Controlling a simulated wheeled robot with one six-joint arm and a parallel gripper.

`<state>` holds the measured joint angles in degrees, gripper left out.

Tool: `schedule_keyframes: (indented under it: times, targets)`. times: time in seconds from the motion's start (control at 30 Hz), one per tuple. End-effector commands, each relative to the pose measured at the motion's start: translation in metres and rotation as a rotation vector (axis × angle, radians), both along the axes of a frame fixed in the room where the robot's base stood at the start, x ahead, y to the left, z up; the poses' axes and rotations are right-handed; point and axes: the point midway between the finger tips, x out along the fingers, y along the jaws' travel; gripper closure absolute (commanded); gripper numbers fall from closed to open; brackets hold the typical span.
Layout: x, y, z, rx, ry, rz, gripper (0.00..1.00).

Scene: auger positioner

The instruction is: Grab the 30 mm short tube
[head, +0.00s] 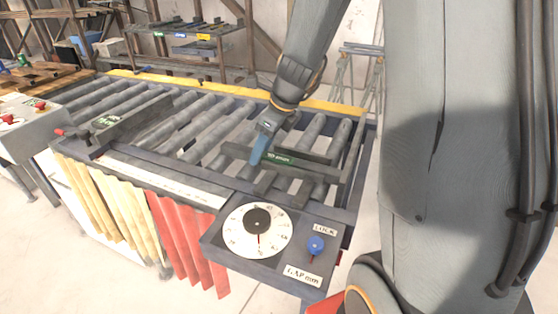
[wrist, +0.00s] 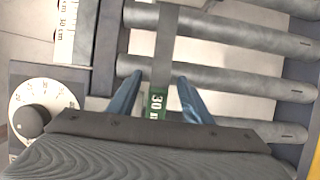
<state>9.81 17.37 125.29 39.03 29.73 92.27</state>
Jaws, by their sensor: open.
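The short tube (wrist: 157,104) is a dark grey bar with a green label reading "30 m…" in the wrist view. It lies across the rollers. In the head view the green-labelled bar (head: 280,158) is at the right end of the roller table. My gripper (wrist: 159,79) is open, with one blue finger on each side of the tube in the wrist view. The tube shows between the fingers with gaps beside it. In the head view my gripper (head: 258,152) is at the bar's left part. Whether the fingertips reach below its top is unclear.
A dial panel (head: 258,232) with a blue lock knob (head: 316,244) stands at the front right. A yellow rail (head: 180,84) runs along the back. A rack (head: 190,40) stands behind. The middle rollers are clear.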

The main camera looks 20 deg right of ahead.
Motion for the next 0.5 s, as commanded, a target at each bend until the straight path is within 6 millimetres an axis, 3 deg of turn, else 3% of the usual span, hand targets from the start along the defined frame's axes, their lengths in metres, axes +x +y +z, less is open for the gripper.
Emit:
schedule_keyframes:
  times: [0.23, 0.5]
  targets:
    - [0.0004, 0.0006, -0.0014, 0.000, 0.000, 0.001, 0.55]
    - [0.0004, 0.0005, -0.0013, 0.000, 0.000, 0.001, 1.00]
